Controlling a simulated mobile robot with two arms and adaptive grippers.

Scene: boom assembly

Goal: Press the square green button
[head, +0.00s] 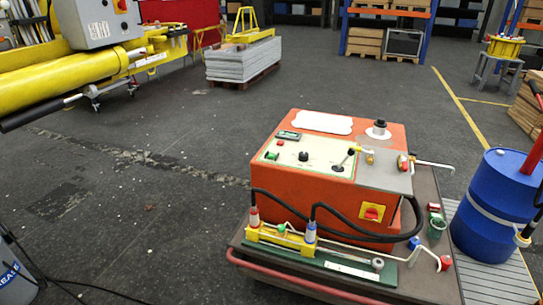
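An orange box-shaped machine (285,180) stands on a cart in the right half of the head view. On its cream top panel (318,166) is a small green button (272,155) at the left; it looks roughly square, but is too small to be sure. A dark green rectangular piece (289,135) lies behind it, perhaps a display. Nothing touches the green button. Neither of my grippers shows in the head view.
A grey control box (97,20) hangs by a yellow boom (60,85) at upper left. The cart's front carries a green and yellow pump (300,245) with hoses. A blue barrel (495,205) stands right of the cart. The floor left of the cart is mostly clear.

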